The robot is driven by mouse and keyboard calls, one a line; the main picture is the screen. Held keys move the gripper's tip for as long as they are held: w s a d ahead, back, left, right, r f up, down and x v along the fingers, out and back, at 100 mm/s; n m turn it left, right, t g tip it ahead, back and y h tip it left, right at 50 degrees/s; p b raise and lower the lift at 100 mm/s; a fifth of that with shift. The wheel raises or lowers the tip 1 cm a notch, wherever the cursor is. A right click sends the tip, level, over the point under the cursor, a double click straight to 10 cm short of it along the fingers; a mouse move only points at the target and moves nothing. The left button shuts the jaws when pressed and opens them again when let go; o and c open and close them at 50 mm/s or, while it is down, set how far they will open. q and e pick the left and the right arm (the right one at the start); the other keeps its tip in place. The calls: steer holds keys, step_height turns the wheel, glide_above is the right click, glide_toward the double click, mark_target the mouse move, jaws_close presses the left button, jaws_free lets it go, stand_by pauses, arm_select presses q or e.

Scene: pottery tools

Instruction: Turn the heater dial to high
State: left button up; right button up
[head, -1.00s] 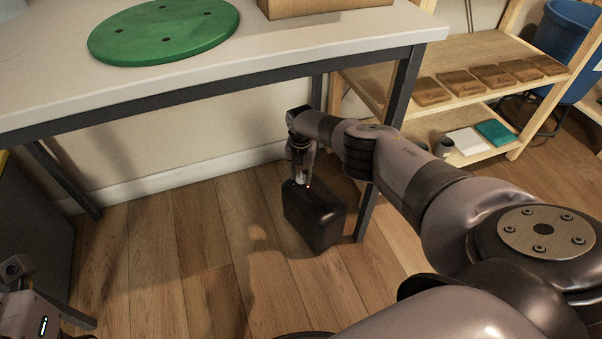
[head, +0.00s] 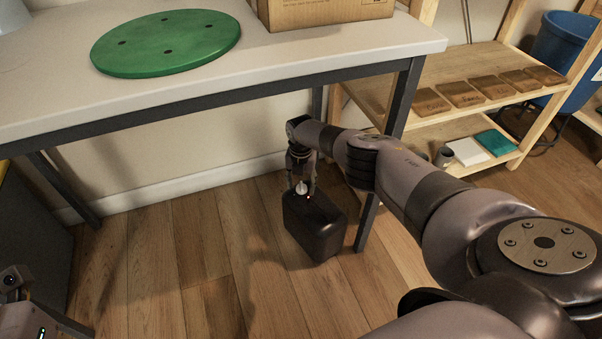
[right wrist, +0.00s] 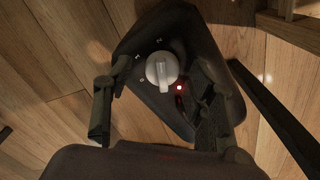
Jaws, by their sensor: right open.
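The heater (head: 314,228) is a dark box with rounded edges, standing on the wooden floor by the table's right legs. Its pale round dial (right wrist: 161,69) is on the top face, with small white marks around it and a red light beside it in the right wrist view. The dial (head: 301,187) also shows in the head view, just below my right gripper (head: 301,180). My right gripper points down with its fingers spread, one on each side of the dial; I cannot tell if either touches it. My left arm shows only partly at the lower left, its fingers out of view.
A white table (head: 270,57) with dark legs stands over the heater and bears a green disc (head: 166,42) and a cardboard box (head: 325,10). A wooden shelf (head: 440,100) with several small boards stands at right. The floor left of the heater is clear.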

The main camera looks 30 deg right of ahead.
mark_target(301, 185)
step_height(301, 185, up, 12)
steer(key=shift+f, duration=0.2)
stand_by(0.7)
